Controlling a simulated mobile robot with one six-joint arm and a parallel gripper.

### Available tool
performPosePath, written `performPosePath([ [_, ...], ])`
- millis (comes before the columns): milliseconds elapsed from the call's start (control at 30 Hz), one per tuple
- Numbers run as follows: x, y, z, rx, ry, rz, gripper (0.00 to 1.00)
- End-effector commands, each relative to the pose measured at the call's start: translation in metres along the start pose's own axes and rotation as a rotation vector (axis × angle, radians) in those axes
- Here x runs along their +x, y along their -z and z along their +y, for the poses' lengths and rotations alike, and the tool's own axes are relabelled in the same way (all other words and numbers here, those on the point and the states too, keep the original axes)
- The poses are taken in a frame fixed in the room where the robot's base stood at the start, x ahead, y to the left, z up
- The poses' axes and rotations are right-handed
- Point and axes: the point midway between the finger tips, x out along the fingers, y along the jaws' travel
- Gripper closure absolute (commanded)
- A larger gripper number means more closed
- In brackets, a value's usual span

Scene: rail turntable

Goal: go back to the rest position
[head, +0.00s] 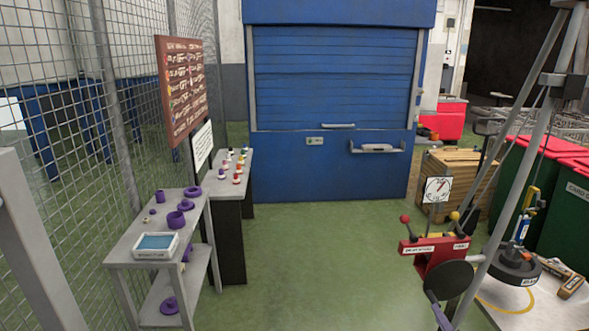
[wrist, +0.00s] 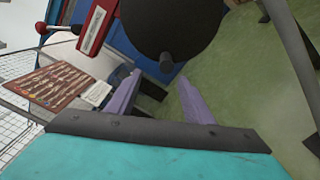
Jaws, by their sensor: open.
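My gripper (wrist: 158,78) shows in the wrist view with its two purple fingers spread apart and nothing between them. I cannot make out the whole gripper in the head view. Beyond the fingers in the wrist view are a black disc (wrist: 180,22) with a short dark knob and a red box (wrist: 98,25) with a lever. In the head view the red box (head: 432,250) carries red and yellow ball-ended levers, and the black disc (head: 449,280) is at its front. The fingers look apart from the disc; the exact gap is hard to judge.
Grey metal posts (head: 525,125) and a platform with a yellow arc (head: 505,300) stand at right. A shelf (head: 128,245) with purple parts and a narrow table (head: 235,170) line the mesh fence at left. Green floor (head: 310,255) is clear before the blue shutter (head: 335,80).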

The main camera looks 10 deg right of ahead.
Motion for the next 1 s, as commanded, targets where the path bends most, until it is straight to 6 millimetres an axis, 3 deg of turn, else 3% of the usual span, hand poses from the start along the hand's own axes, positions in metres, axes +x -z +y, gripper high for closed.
performPosePath([
  [267,0.037,0.076,0.023,0.014,-0.039,0.110,0.53],
  [533,0.058,0.184,0.051,0.000,-0.068,0.282,0.53],
  [767,0.051,0.291,0.070,-0.084,-0.088,0.497,0.53],
  [1000,0.015,0.404,0.085,-0.285,-0.147,0.760,0.53],
])
